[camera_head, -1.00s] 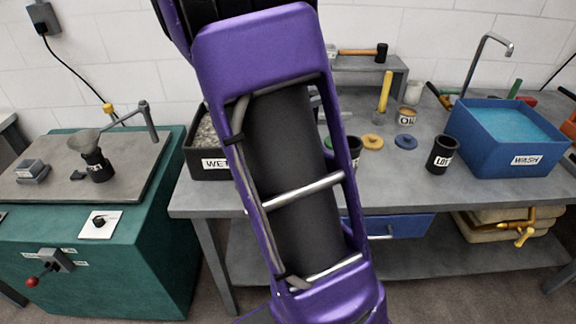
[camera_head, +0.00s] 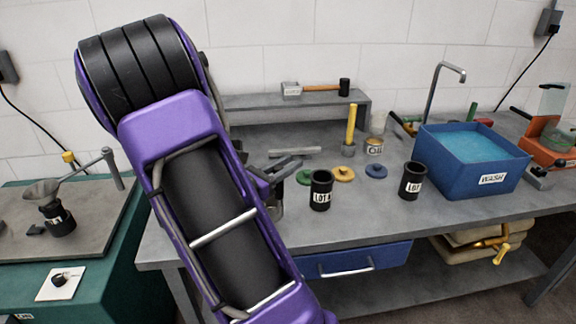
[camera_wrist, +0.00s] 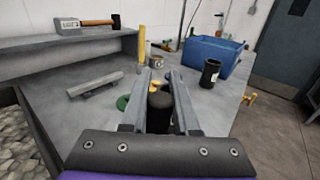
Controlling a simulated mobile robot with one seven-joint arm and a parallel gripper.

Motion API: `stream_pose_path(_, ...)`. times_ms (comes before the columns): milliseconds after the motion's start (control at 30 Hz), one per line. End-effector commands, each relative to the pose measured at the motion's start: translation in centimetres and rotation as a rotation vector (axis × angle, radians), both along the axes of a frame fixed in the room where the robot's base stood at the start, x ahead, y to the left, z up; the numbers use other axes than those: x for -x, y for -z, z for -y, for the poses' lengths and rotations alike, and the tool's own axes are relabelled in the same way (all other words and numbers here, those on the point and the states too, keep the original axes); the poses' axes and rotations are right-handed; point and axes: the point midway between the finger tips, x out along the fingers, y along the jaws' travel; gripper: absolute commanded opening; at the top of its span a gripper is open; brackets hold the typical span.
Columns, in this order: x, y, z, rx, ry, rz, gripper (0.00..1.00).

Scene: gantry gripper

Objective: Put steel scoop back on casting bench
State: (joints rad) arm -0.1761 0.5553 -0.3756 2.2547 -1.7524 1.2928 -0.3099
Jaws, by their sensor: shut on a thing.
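My gripper (camera_wrist: 158,88) is over the left part of the grey bench (camera_wrist: 65,130), which I take as the casting bench. In the head view my gripper (camera_head: 290,170) reaches from behind my purple arm, just left of a black LOT cup (camera_head: 321,190). I cannot make out the scoop's bowl in either view.
A grey bar (camera_head: 295,152) lies behind my gripper. Green (camera_head: 305,177), yellow (camera_head: 343,174) and blue (camera_head: 376,170) discs lie nearby. A second LOT cup (camera_head: 412,183) and the blue wash tub (camera_head: 470,165) stand right. A raised shelf (camera_head: 255,115) holds a hammer (camera_head: 325,88).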

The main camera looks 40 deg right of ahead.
Motion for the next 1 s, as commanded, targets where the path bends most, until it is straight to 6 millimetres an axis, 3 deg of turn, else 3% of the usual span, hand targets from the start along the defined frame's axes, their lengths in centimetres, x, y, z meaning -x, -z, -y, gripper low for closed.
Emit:
stream_pose_path(233, 0.0, 0.3, 0.0, 0.001, 0.000, 0.001, 0.00)
stream_pose_path(267, 0.0, 0.2, 0.0, 0.000, 0.000, 0.000, 0.32)
stream_pose_path(400, 0.0, 0.1, 0.0, 0.000, 0.000, 0.000, 0.57)
stream_pose_path(767, 0.0, -0.4, 0.0, 0.000, 0.000, 0.001, 0.58)
stream_pose_path(1000, 0.3, -0.1, -4.0, -0.001, -0.006, -0.001, 0.58)
